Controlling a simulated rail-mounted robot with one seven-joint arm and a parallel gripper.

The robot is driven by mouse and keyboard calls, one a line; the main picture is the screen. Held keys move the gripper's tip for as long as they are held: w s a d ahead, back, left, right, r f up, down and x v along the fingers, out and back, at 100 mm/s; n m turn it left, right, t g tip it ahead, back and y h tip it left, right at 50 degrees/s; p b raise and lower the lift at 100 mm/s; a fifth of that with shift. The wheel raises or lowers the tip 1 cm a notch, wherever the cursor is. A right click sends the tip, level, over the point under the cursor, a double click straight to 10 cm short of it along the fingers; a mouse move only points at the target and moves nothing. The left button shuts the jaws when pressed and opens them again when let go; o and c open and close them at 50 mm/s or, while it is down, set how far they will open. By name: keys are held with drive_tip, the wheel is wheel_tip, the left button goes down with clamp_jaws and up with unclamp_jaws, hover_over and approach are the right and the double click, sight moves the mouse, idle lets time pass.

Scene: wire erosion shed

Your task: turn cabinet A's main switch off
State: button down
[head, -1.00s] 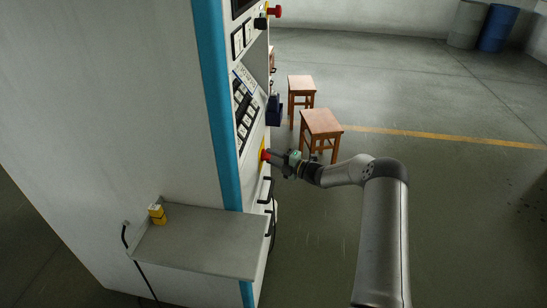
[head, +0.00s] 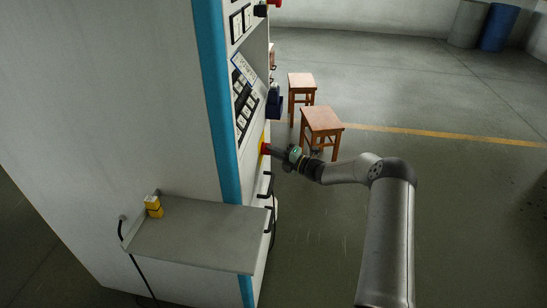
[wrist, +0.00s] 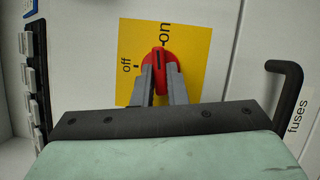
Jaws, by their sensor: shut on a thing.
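Cabinet A's main switch is a red rotary knob (wrist: 160,56) on a yellow plate (wrist: 195,75) marked "off" at its left and "on" above it. Its dark line stands nearly upright in the wrist view, its upper end close to "on". My gripper (wrist: 158,82) is shut on the knob, one finger on each side; the fingers hide its lower part. In the head view, my gripper (head: 275,150) reaches the red knob (head: 264,149) from the right, at the cabinet's front face (head: 255,165).
A black handle (wrist: 288,90) marked "fuses" sticks out right of the plate. Black-framed keys (wrist: 32,75) lie to the left. A shelf (head: 190,240) juts from the cabinet's side, with yellow blocks (head: 153,206). Two wooden stools (head: 321,120) stand behind my gripper on open floor.

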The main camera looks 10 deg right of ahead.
drive_tip(key=shift+w+d+f+n+g+y+b, duration=0.15)
drive_tip(key=shift+n+g+y+b, duration=0.8)
drive_tip(key=shift+n+b, duration=2.35)
drive_tip(key=shift+w+f+n+g+y+b, duration=0.15)
drive_tip(key=shift+n+g+y+b, duration=0.45)
drive_tip(key=shift+n+y+b, duration=1.75)
drive_tip(key=shift+w+d+f+n+g+y+b, duration=0.15)
drive_tip(key=shift+n+g+b, duration=0.6)
drive_tip(key=shift+n+b, duration=3.45)
drive_tip(key=shift+a+r+n+g, duration=0.1)
drive_tip(key=shift+n+g, duration=0.2)
drive_tip(key=shift+n, duration=0.15)
drive_tip(key=c, duration=1.5)
unclamp_jaws()
drive_tip(key=shift+o, duration=0.2)
drive_tip(key=v, duration=1.7)
drive_tip(key=shift+f, duration=0.25)
